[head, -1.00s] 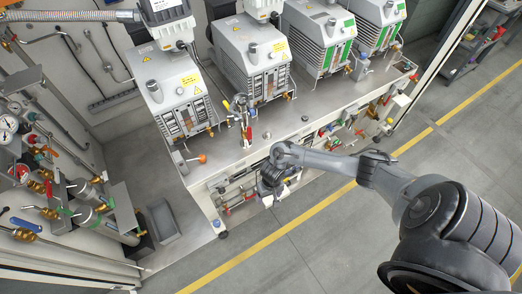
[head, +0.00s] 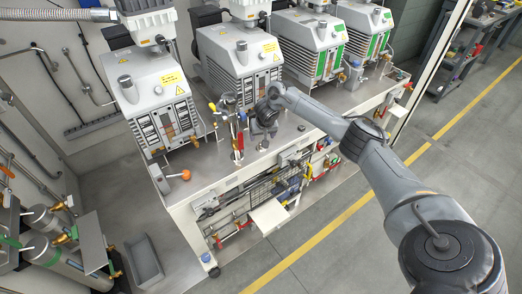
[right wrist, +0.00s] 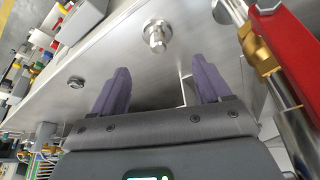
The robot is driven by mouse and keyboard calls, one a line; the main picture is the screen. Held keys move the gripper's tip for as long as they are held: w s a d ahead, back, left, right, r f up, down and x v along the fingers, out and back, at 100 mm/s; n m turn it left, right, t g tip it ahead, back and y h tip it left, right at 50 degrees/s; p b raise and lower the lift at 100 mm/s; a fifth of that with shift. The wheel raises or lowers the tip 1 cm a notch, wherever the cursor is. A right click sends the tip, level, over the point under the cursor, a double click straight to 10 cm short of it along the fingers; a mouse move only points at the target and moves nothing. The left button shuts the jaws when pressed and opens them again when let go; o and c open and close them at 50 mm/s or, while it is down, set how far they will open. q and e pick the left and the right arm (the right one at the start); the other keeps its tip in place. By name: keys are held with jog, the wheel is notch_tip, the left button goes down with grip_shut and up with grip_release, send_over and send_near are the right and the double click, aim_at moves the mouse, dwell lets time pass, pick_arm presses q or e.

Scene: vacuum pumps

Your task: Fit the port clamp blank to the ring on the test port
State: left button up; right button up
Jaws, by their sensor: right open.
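My right gripper (head: 263,130) is above the steel bench top (head: 208,160), at the front of the pumps. In the right wrist view its two purple-grey fingers (right wrist: 162,85) are apart with nothing between them. A round steel flanged piece with a short stem (right wrist: 157,36) stands on the bench beyond the fingertips, roughly in line with the gap and not touched. I cannot tell whether it is the blank or the test port. A smaller round fitting (right wrist: 75,83) sits to its left. The clamp ring cannot be made out. My left gripper is not in view.
A red-handled valve with brass fittings (right wrist: 262,50) stands close to the right finger; it shows left of the gripper in the head view (head: 238,130). Several pumps (head: 160,95) line the back. A grey tray (head: 145,260) lies at lower left.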

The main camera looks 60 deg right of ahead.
jog(key=shift+b+x, duration=0.35)
jog(key=shift+x, duration=0.8)
jog(key=b+x, duration=0.2)
jog(key=x, duration=0.2)
jog(key=shift+s+a+f+b, duration=0.1)
jog(key=shift+s+f+b, duration=0.05)
jog(key=shift+f+b, duration=0.25)
jog(key=shift+f, duration=0.25)
jog(key=shift+c, duration=0.2)
jog(key=c, duration=1.1)
jog(key=shift+r, duration=0.1)
